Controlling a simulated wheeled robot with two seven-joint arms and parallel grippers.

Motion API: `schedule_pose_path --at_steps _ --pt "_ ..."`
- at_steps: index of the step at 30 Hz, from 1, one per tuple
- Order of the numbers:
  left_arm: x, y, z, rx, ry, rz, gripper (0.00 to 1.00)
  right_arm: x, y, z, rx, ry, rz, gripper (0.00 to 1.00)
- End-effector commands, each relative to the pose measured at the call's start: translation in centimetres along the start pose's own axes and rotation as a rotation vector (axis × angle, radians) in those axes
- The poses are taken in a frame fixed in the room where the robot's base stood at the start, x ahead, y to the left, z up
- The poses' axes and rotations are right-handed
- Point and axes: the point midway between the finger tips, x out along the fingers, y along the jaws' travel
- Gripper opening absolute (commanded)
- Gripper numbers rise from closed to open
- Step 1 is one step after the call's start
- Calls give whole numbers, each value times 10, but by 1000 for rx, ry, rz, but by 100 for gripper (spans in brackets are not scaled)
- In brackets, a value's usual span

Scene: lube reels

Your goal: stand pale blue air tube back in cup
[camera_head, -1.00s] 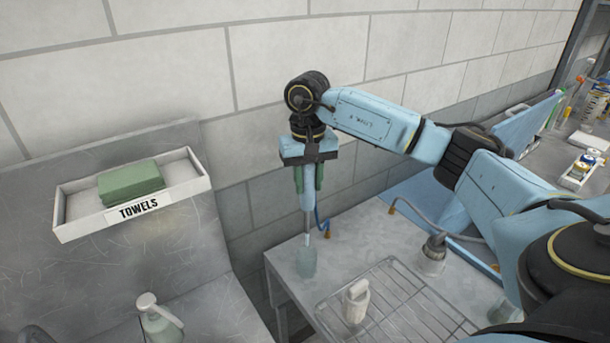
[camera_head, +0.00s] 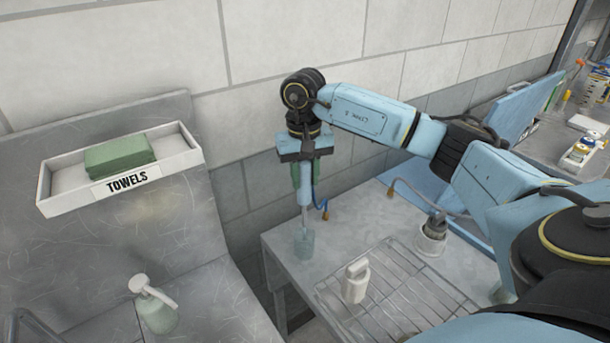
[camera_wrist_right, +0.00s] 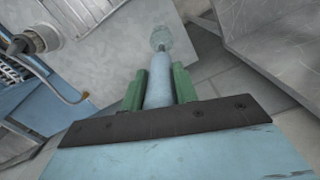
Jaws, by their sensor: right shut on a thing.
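My right gripper (camera_head: 304,183) points down with its green fingers shut on the pale blue air tube (camera_head: 305,198), which hangs upright. The tube also shows between the fingers in the right wrist view (camera_wrist_right: 158,82). The translucent grey-green cup (camera_head: 304,243) stands at the left end of the grey table. The tube's thin lower tip overlaps the cup's mouth in the head view. In the wrist view the cup (camera_wrist_right: 161,38) lies in line beyond the tube's end. I cannot tell how deep the tip is in it. My left gripper is not in view.
A wire rack (camera_head: 400,295) with a white bottle (camera_head: 355,281) lies right of the cup. A hose fitting (camera_head: 432,236) stands behind the rack.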

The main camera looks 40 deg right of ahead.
Motion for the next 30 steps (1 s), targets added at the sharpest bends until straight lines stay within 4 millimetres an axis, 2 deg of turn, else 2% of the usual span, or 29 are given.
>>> schedule_pose_path --at_steps 5,30 --pt "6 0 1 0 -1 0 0 8 0 0 0 0 0 0" --pt "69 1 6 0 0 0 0 89 0 -3 1 0 0 0"
